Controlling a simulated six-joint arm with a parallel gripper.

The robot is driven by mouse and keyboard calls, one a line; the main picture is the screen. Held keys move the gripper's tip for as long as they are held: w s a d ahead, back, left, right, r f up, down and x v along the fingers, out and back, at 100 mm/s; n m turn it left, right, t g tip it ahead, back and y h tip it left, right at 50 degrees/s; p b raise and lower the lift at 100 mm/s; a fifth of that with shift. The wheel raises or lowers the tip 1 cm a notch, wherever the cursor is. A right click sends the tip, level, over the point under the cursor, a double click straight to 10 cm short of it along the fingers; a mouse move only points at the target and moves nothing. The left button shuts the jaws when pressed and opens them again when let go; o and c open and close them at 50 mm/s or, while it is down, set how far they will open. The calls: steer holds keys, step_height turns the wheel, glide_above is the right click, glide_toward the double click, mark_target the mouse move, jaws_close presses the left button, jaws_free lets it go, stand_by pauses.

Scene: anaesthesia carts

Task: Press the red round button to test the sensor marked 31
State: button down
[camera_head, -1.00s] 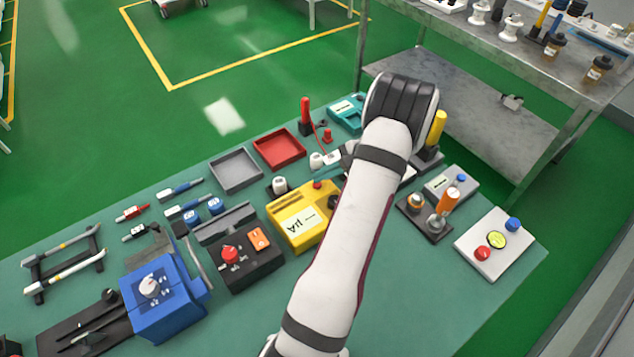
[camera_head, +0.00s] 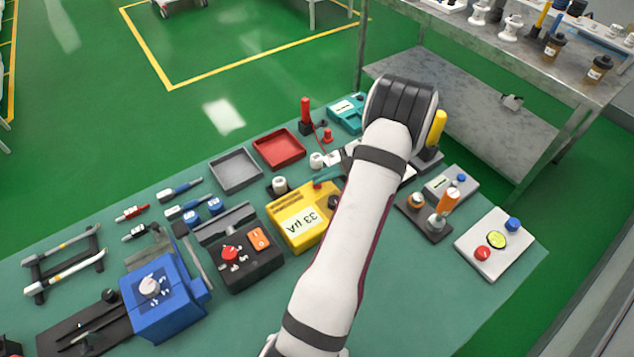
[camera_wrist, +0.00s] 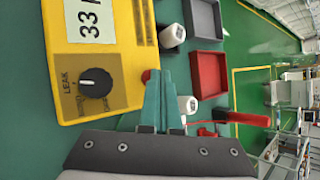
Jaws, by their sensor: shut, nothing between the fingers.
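A yellow meter box (camera_head: 285,237) with a white display reading "33 µA" (camera_head: 303,226) sits mid-table, left of my arm. The wrist view shows the box (camera_wrist: 75,112), its black knob marked "LEAK" (camera_wrist: 95,82) and the "33" display. A red round button (camera_wrist: 146,76) is at the box's edge; it shows in the head view (camera_head: 317,184). My gripper (camera_wrist: 156,74) has teal fingers, shut and empty, with tips at the red button, seemingly touching it. It also shows in the head view (camera_head: 328,177), partly hidden by my arm. I cannot read a "31" mark anywhere.
A white panel (camera_head: 470,262) with red, yellow and blue buttons stands at the right. A black box (camera_head: 245,278) with a red knob is left of the meter. Grey (camera_head: 236,165) and red (camera_head: 279,147) trays lie behind. White cylinders stand close to the fingers.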

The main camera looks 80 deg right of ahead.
mark_target(322, 185)
steer(key=shift+r, duration=0.8)
step_height(322, 185, up, 5)
stand_by(0.5)
stand_by(0.5)
